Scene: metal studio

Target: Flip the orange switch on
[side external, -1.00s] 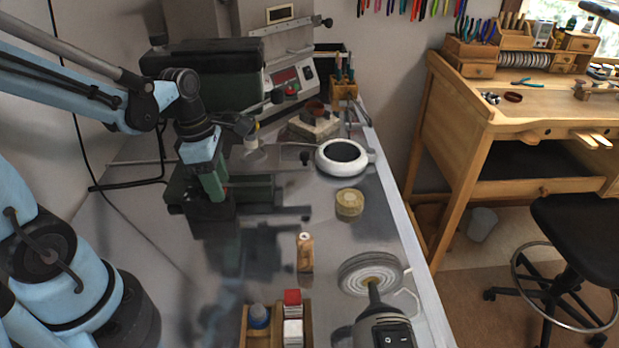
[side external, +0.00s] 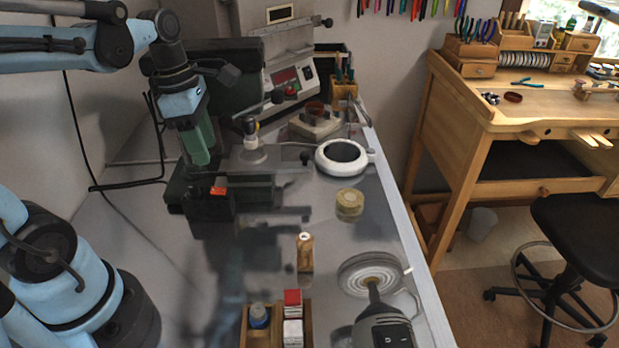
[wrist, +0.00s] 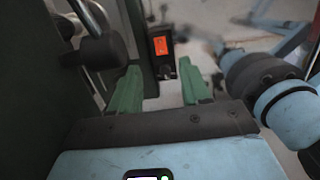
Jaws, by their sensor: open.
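The orange switch (side external: 218,191) sits on a small dark box (side external: 208,206) at the front of the green-black machine. In the wrist view the orange switch (wrist: 160,46) is a bright rectangle with a dark mark, seen between my two green fingers. I cannot tell which way it is flipped. My gripper (side external: 200,160) is above and slightly left of the switch in the side view, fingers pointing down, apart from it. In the wrist view my gripper (wrist: 158,75) is open with nothing between its fingers.
The machine's dark green body (side external: 205,75) stands close behind my gripper. A white round-rimmed dish (side external: 342,157), a yellowish cylinder (side external: 350,204) and a wooden box with bottles (side external: 261,335) are on the metal bench. The bench surface front of the switch is mostly clear.

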